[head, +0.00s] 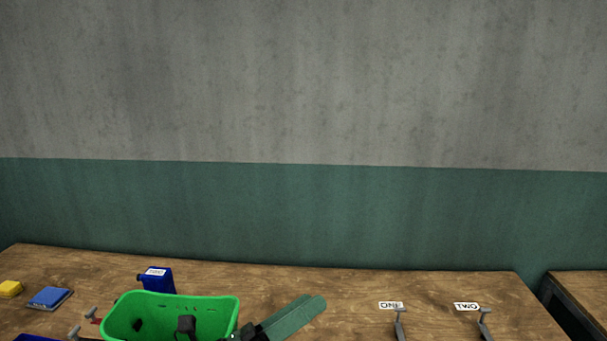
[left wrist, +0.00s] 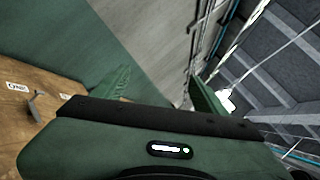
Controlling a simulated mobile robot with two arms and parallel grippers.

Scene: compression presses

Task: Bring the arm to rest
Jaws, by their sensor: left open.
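My left gripper (head: 311,301) shows at the bottom middle of the head view, with its green fingers pointing up and to the right over the wooden table (head: 350,287). Its dark wrist is cut off by the lower edge. In the left wrist view its two green fingers (left wrist: 160,80) stand wide apart with nothing between them, so it is open and empty. My right gripper is in neither view.
Left of the gripper stands a green bin (head: 215,304), with a blue container (head: 159,282) behind it. Levers (head: 399,324) (head: 485,323) stand at right by labels ONE (head: 390,305) and TWO (head: 466,306).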

